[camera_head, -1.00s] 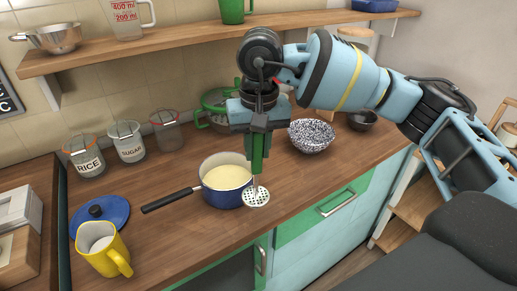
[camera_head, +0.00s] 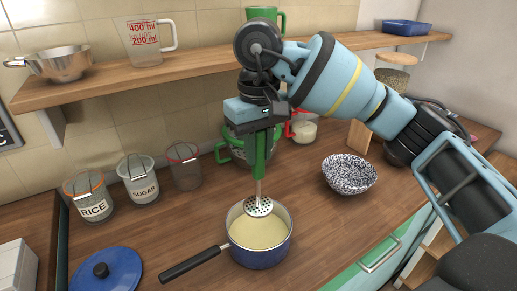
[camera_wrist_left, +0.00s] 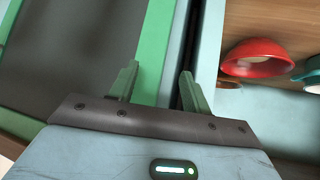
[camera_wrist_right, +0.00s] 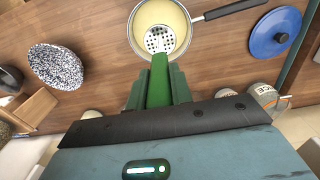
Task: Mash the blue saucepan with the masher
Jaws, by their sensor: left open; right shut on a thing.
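The blue saucepan (camera_head: 262,256) stands on the wooden counter with pale yellow contents and a black handle pointing left. My right gripper (camera_head: 258,148) is shut on the green handle of the masher (camera_head: 259,206). The masher hangs upright, its perforated metal head over the back part of the pan's opening; I cannot tell if it touches the contents. In the right wrist view the masher head (camera_wrist_right: 160,39) shows against the yellow contents of the saucepan (camera_wrist_right: 143,10). My left gripper (camera_wrist_left: 158,85) is open and empty, in front of a green-edged cabinet front.
A speckled bowl (camera_head: 349,175) stands right of the pan. A blue lid (camera_head: 106,270) lies at the left. A shelf (camera_head: 150,85) runs above. A red bowl (camera_wrist_left: 258,60) shows in the left wrist view.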

